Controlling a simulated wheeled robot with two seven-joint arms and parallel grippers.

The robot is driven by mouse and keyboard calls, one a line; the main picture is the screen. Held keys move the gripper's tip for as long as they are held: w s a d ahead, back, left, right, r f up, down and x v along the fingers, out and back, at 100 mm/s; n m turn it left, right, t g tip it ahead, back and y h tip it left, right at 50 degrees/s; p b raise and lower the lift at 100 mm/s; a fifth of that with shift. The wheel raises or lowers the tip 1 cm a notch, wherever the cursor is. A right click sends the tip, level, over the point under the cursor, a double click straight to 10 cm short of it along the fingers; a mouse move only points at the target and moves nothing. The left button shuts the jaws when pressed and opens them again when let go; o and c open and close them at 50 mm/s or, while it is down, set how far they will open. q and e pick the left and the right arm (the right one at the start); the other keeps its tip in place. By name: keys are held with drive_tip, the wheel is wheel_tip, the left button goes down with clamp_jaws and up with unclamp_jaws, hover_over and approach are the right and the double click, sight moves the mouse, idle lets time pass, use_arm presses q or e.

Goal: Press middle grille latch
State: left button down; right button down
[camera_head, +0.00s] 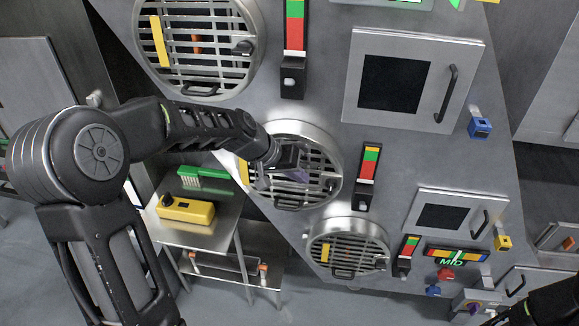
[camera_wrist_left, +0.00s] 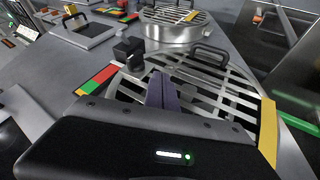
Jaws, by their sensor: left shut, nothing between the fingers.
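The middle grille (camera_head: 322,153) is a round metal vent with horizontal slats, a black handle (camera_head: 288,205) at its lower edge and a yellow strip at its left. The latch is not clearly visible in the head view, where the gripper covers that part. I cannot tell whether the fingers touch it. Part of my right arm (camera_head: 545,305) shows at the lower right corner.
A larger grille (camera_head: 185,87) lies above and a smaller grille (camera_head: 350,267) below. A red, yellow and green gauge (camera_head: 370,163) with a black base stands close right. A steel cart (camera_head: 190,237) carries a green brush (camera_head: 205,173) and a yellow box (camera_head: 187,210).

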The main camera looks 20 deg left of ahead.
sight(331, 187)
use_arm(q)
drive_tip(key=d, duration=0.1)
drive_tip(key=w+d+p, duration=0.1)
drive_tip(key=d+f, duration=0.1)
drive_tip(key=shift+w+d, duration=0.2)
drive_tip(key=shift+w, duration=0.05)
drive_tip(key=shift+w+d+f, duration=0.15)
drive_tip(key=shift+d, duration=0.4)
drive_tip(key=shift+p, duration=0.35)
